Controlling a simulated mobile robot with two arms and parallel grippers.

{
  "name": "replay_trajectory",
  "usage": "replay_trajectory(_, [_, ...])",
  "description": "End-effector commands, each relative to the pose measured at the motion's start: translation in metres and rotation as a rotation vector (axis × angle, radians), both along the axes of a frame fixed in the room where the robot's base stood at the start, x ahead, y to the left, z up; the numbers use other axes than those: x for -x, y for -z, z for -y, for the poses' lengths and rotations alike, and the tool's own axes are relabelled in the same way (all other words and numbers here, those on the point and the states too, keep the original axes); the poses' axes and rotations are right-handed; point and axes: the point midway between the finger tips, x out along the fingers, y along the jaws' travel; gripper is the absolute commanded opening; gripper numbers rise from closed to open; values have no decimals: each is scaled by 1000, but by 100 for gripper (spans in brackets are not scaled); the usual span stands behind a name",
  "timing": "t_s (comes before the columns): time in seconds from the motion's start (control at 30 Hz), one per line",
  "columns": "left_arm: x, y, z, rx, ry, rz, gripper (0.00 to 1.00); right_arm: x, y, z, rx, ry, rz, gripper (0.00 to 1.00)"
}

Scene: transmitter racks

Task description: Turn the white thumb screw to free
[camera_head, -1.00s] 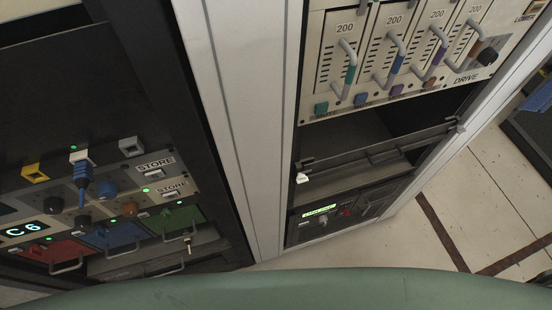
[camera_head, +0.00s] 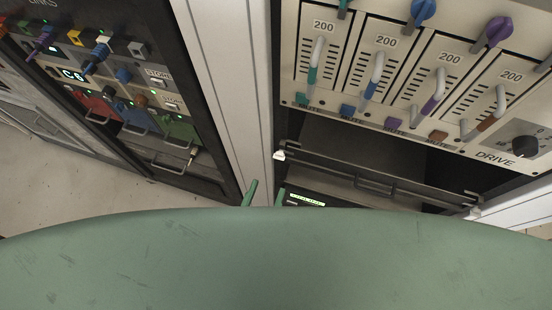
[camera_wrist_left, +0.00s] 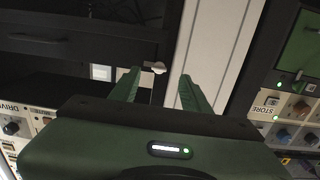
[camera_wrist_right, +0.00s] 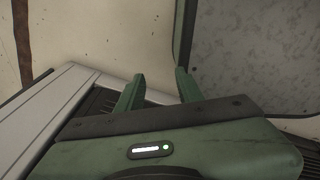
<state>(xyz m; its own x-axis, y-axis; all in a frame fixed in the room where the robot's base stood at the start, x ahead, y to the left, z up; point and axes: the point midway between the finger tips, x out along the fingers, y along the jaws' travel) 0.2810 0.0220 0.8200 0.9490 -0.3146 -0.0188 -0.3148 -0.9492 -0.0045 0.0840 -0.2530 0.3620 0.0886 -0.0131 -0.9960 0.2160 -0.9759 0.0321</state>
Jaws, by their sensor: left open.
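The white thumb screw (camera_head: 279,155) sits at the left end of the dark drawer front in the right rack, beside the pale upright. In the left wrist view the white thumb screw (camera_wrist_left: 154,68) shows ahead of the fingertips, nearer the left-hand finger. My left gripper (camera_head: 265,194) is open and empty, its two green fingertips just below the screw in the head view and apart from it. My right gripper (camera_wrist_right: 160,75) shows only in its own wrist view, open and empty, away from the screw. How the screw is turned is too small to tell.
A drawer handle (camera_head: 380,186) runs across the drawer front. Above is a dark open bay (camera_head: 370,150) under the DRIVE panel (camera_head: 420,75). A pale upright (camera_head: 225,85) separates it from the left rack (camera_head: 110,90). A mottled grey panel (camera_wrist_right: 255,55) stands near my right gripper.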

Motion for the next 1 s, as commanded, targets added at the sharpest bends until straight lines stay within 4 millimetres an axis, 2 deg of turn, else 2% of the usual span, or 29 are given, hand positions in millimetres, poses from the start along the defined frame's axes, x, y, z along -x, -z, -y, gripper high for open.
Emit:
replay_trajectory(0.1, [-9,-12,1,8,-8,24,47,-1,-2,-5,-6,1,1,36])
replay_trajectory(0.5, [-65,-11,20,6,-7,20,47,-3,-11,-28,-33,3,5,36])
replay_trajectory(0.63, [-73,-10,22,7,-7,19,47,-4,-11,-25,-29,1,5,36])
replay_trajectory(0.9, [-75,-9,23,7,-7,18,47,-4,-11,-16,-19,1,6,36])
replay_trajectory(0.97, [-75,-9,23,7,-7,17,33,-4,-11,-16,-19,2,5,36])
replay_trajectory(1.0, [-75,-9,23,7,-7,17,22,-4,-11,-16,-19,2,6,36])
